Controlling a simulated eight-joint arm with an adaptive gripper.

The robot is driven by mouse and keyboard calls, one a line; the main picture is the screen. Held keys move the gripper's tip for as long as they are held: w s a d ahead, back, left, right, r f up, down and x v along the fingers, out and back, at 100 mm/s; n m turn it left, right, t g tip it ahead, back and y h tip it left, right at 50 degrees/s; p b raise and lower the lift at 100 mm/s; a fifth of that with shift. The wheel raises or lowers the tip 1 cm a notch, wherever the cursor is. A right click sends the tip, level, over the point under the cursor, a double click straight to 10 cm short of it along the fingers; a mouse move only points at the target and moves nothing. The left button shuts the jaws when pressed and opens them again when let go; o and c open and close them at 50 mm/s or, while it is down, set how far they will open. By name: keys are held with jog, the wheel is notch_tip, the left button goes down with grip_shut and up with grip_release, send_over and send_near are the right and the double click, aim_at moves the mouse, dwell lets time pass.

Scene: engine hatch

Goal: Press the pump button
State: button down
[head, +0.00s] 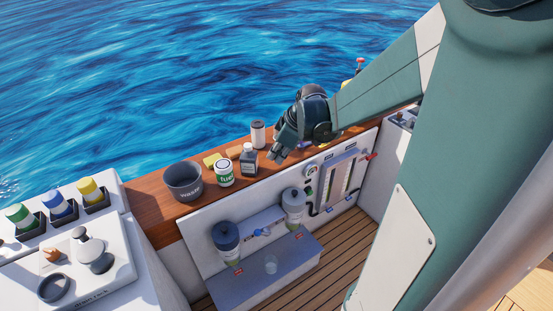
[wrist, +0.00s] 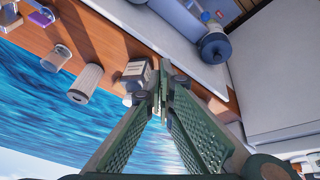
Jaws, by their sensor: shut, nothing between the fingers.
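The white panel (head: 328,185) on the inner side wall carries a round gauge (head: 310,170), with small dark fittings just below it. The pump button is too small to single out among these fittings. My gripper (head: 275,157) is above the wooden ledge, left of the gauge and apart from the panel. In the wrist view, my gripper (wrist: 163,85) has its fingers together with nothing held, close to a dark bottle with a pale label (wrist: 135,75). That bottle also shows in the head view (head: 248,160).
The wooden ledge (head: 150,200) holds a dark bucket (head: 183,182), a green-and-white can (head: 224,173) and a pale filter cylinder (head: 258,134). Below are two filter housings (head: 227,238) (head: 294,205) and a grey box (head: 265,275). Open water lies beyond the ledge.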

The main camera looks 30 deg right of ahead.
aim_at(309, 192)
jog(key=w+d+f+n+y, duration=0.2)
jog(key=d+f+n, duration=0.3)
jog(key=d+f, duration=1.2)
jog(key=s+d+f+n, duration=0.2)
jog(key=s+d+f, duration=0.1)
jog(key=d+f, duration=0.3)
jog(key=s+d+f+n+t+y+p, duration=0.1)
jog(key=s+d+f+n, duration=0.1)
jog(key=s+d+f, duration=0.2)
jog(key=shift+s+d+f, duration=0.25)
jog(key=shift+d+f, duration=1.3)
jog(key=shift+f, duration=1.9)
jog(key=shift+f, duration=0.1)
jog(key=w+a+f+b, duration=0.2)
jog(key=w+a+f, duration=0.1)
jog(key=w+f, duration=0.4)
jog(key=shift+w+a+f+b, duration=0.3)
jog(key=shift+w+a+f, duration=0.05)
jog(key=shift+w, duration=0.55)
